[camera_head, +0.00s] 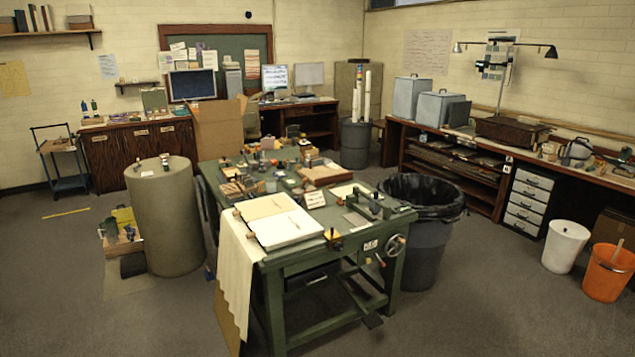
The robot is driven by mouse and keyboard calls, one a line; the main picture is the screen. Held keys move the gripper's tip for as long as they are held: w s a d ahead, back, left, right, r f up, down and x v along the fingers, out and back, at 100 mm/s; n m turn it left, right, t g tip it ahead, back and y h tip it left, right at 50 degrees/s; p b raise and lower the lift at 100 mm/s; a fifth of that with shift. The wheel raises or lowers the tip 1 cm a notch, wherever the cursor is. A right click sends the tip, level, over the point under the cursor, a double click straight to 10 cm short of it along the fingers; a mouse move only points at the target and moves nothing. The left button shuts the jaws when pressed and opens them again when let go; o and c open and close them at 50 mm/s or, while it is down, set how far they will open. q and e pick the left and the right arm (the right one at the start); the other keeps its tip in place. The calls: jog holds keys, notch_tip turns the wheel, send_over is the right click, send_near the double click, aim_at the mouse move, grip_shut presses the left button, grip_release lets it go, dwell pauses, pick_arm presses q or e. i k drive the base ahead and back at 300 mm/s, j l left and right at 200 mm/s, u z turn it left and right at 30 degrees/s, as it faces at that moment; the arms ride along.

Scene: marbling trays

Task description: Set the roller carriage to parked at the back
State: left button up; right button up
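The green work table (285,265) stands in the middle of the room. A white shallow tray (297,237) and a cream sheet or tray behind it lie at its front left. A cream cloth (236,265) hangs over the left edge. A dark mechanism with upright parts (376,208) sits near the front right corner. It may be the roller carriage, but I cannot tell at this size. A handwheel (396,245) is on the table's right front side. Neither of my grippers is in view.
A black-lined bin (424,250) stands close to the table's right side. A large drum (166,215) and a low box of items stand on the left. A white bucket (565,246) and an orange bucket (608,272) are at far right. The front floor is mostly clear.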

aim_at(374, 209)
jog(key=i+z, duration=0.2)
jog(key=i, duration=0.25)
jog(key=i+j+z, duration=0.2)
jog(key=i, duration=0.2)
jog(key=i+j+z, duration=0.2)
jog(key=i, duration=0.25)
